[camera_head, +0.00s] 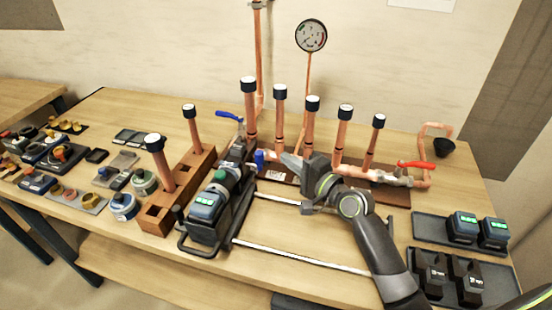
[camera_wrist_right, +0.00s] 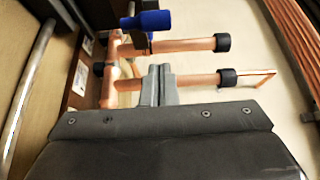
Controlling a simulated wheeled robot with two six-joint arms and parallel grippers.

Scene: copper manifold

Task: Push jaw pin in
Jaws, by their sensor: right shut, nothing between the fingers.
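The press tool (camera_head: 208,208), dark with a green band and a lit battery, lies on the table left of centre. Its jaw end points back toward the copper manifold. A small blue upright piece (camera_head: 259,160) stands near that end; I cannot tell whether it is the jaw pin. A blue part also shows in the right wrist view (camera_wrist_right: 150,22), beyond the fingers. My right gripper (camera_head: 287,160) is shut and empty, just right of the blue piece and in front of the copper pipes. Its closed grey fingers show in the wrist view (camera_wrist_right: 160,84). My left gripper is not in view.
Several capped copper pipes (camera_head: 281,108) rise close behind my right gripper. A valve with a red lever (camera_head: 416,165) is at the right. A wooden block (camera_head: 170,205) holds two pipes at the left. Metal rails (camera_head: 300,257) cross the front. A battery tray (camera_head: 428,228) is at the right.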

